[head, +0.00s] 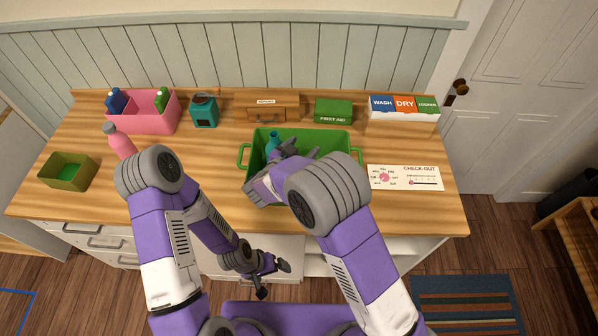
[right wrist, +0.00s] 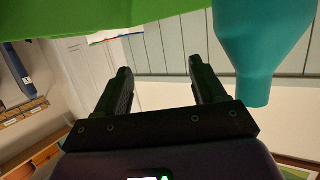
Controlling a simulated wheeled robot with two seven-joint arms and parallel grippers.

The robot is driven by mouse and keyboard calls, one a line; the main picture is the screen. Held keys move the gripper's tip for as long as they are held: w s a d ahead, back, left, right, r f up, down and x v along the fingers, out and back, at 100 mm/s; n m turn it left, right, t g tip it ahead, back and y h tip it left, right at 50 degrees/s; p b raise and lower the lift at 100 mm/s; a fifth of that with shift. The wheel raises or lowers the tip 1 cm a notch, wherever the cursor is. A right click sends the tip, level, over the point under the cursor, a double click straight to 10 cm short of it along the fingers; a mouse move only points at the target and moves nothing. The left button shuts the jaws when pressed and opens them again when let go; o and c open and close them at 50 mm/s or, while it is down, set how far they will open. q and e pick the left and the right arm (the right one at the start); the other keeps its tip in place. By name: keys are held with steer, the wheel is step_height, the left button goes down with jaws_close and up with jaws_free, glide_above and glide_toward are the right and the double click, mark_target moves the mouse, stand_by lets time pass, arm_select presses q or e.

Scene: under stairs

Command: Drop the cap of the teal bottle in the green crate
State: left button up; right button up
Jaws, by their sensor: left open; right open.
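The green crate (head: 333,144) stands in the middle of the counter. The teal bottle (head: 272,142) is in its left part, partly hidden by my right gripper. In the right wrist view the bottle (right wrist: 262,42) shows a wide body and a narrow neck, with no cap visible on the neck end. My right gripper (head: 298,151) is over the crate, open, with nothing between its fingers (right wrist: 160,88); the bottle is beside them, not between. No loose cap can be made out; much of the crate floor is hidden. My left gripper (head: 275,279) is open and empty, low in front of the counter.
Behind the crate stand a teal container (head: 204,112), a wooden box (head: 266,112), a first aid box (head: 333,112) and a wash-dry box (head: 402,122). A pink bin (head: 150,122), pink bottle (head: 121,146) and olive bin (head: 68,172) are left. A check-out card (head: 405,179) lies right.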

steer(key=v, duration=0.7)
steer(key=shift+s, duration=0.25)
steer(key=shift+a, duration=0.2)
